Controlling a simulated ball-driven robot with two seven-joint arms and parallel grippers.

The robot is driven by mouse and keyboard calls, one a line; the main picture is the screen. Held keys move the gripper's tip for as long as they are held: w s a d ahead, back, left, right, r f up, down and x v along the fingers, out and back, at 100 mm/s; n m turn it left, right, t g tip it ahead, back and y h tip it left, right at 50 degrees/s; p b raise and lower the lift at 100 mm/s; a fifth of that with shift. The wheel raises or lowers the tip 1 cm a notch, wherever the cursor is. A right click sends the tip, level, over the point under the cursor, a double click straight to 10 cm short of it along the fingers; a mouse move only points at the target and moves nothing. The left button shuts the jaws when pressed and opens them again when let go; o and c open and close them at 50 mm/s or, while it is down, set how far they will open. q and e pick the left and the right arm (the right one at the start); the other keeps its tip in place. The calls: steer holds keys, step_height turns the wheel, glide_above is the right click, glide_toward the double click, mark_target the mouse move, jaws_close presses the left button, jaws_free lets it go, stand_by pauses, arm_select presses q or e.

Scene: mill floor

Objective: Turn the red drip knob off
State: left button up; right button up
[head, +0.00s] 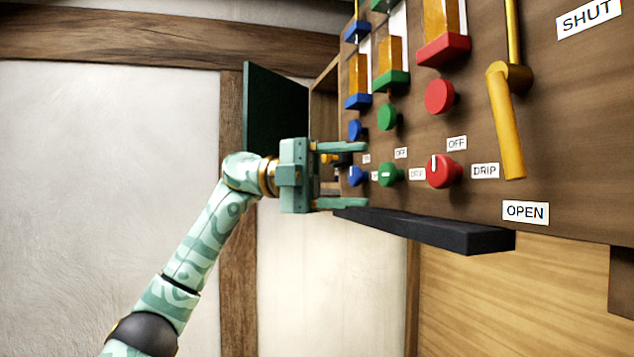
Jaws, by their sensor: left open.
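The red drip knob (444,171) is on the brown wooden panel, in the lower row of knobs. Its white mark looks about upright, towards the OFF label (456,143) above it; the DRIP label (485,171) is to its right. My left gripper (356,175) is open and empty, to the left of the red knob and apart from it. Its fingers point right, one above and one below the lower blue knob (356,176) in the picture; I cannot tell whether they touch it. My right gripper is not in view.
A green knob (390,174) sits between the gripper and the red knob. A plain red knob (439,96) is above. A yellow lever (507,125) hangs at right, pointing towards OPEN. A black ledge (430,230) juts out below. A dark open door (275,110) stands behind my arm.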

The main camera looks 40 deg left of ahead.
arm_select(q)
steer(key=v, duration=0.6)
stand_by(0.4)
